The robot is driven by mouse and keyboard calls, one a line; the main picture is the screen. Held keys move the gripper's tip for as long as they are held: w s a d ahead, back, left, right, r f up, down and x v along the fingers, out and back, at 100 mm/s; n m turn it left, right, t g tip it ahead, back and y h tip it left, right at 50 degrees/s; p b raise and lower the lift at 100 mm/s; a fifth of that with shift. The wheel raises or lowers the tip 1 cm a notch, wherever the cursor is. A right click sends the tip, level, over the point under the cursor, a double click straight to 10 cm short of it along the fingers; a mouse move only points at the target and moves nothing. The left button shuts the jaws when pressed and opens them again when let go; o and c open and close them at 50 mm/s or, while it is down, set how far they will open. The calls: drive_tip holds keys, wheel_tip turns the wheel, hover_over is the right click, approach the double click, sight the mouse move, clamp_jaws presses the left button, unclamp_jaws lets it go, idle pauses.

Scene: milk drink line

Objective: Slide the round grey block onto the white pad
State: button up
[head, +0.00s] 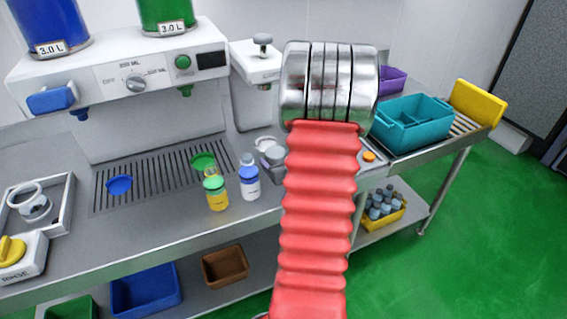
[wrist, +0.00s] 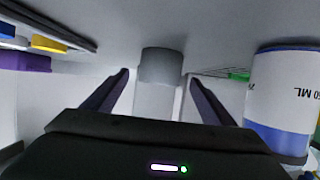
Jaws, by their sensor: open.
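The round grey block (wrist: 161,66) is in the wrist view, straight ahead between my gripper's (wrist: 158,75) two dark fingers. The fingers are apart, with gaps on both sides of the block. A pale white surface (wrist: 157,101) shows directly below the block in that picture; I cannot tell whether it is the pad. In the head view a grey round piece (head: 275,156) stands on the counter, partly hidden by my red arm. A white round piece (head: 264,143) lies just behind it, possibly the pad.
A yellow bottle (head: 215,192) and the drink machine (head: 130,90) are further left. A teal crate (head: 412,125) is right.

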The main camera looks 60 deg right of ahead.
sight(273, 153)
drive_tip(key=x, duration=0.8)
drive_tip(key=shift+c, duration=0.4)
drive_tip(key=c, duration=1.2)
